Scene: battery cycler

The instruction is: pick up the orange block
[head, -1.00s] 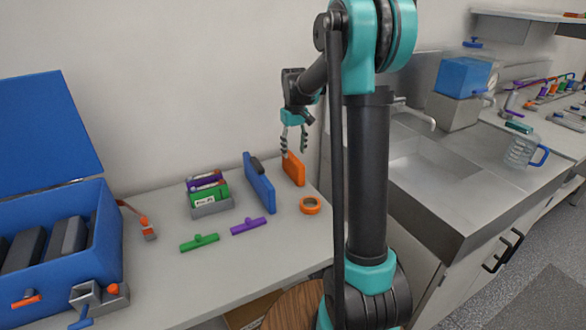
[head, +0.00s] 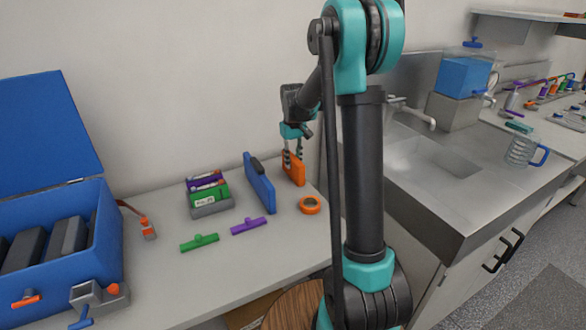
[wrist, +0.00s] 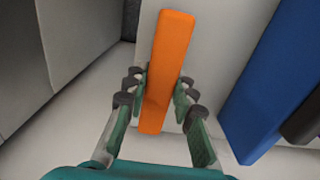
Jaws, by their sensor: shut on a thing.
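The orange block (head: 295,172) is a flat slab standing on edge near the back right of the table in the head view. It also shows upright in the middle of the wrist view (wrist: 168,62). My gripper (head: 293,158) is over its top, with fingers down on both sides. In the wrist view my gripper (wrist: 159,92) has its dark fingertip pads on either side of the block, shut on it. The block's lower edge appears to be at the table top; whether it touches is hard to tell.
A blue panel (head: 259,184) with a dark handle stands close left of the block, also in the wrist view (wrist: 270,85). An orange ring (head: 310,205) lies in front. Purple (head: 249,226) and green (head: 199,242) pieces lie farther left. The wall is close behind.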

